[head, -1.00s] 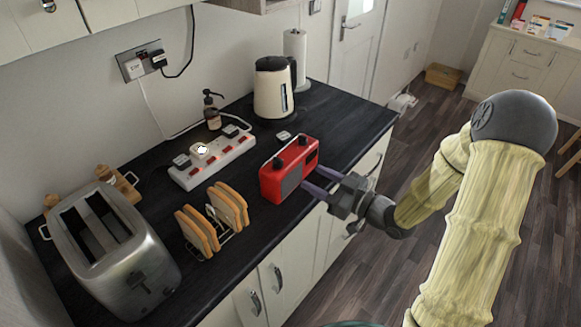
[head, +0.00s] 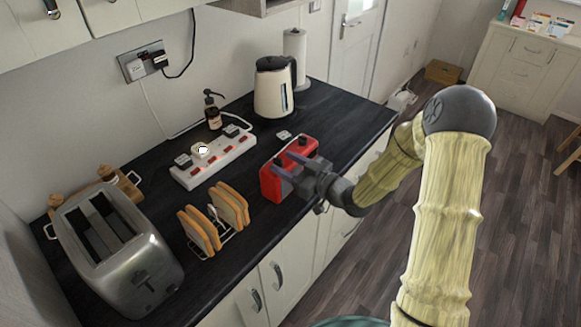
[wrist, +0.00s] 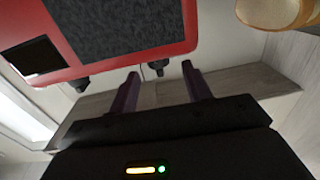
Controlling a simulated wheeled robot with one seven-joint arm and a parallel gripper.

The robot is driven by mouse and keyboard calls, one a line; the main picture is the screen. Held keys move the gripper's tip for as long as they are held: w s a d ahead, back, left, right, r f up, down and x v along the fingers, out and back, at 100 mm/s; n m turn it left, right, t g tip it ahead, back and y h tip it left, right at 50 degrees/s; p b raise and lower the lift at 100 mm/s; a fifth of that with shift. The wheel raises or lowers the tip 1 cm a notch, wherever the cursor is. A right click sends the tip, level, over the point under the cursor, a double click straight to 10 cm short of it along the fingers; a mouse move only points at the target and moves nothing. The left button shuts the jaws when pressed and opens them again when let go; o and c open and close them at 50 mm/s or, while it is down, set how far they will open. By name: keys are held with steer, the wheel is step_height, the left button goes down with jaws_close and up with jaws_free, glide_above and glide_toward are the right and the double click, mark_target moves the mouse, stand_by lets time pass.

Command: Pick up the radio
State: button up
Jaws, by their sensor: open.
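The red radio (head: 268,187) stands upright on the dark worktop near its front edge, with black knobs on top and a grey speaker front. In the wrist view the radio (wrist: 120,60) fills the upper left, upside down. My gripper (head: 284,163) is open and empty, in front of the radio and hiding part of its front in the head view. In the wrist view the fingertips of my gripper (wrist: 160,72) point toward the radio's knob edge, with one knob appearing between them. I cannot tell whether they touch it.
A toast rack with toast (head: 215,218) stands left of the radio, and a steel toaster (head: 125,255) further left. A white power strip (head: 212,162) lies behind, with a soap bottle (head: 212,115) and a kettle (head: 272,92). The worktop right of the radio (head: 345,125) is clear.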

mark_target(274, 157)
steer(key=p+x, duration=0.1)
steer(key=x, duration=0.4)
steer(key=shift+a, duration=0.15)
jaws_close()
steer(key=shift+r, duration=0.1)
stand_by(1.4)
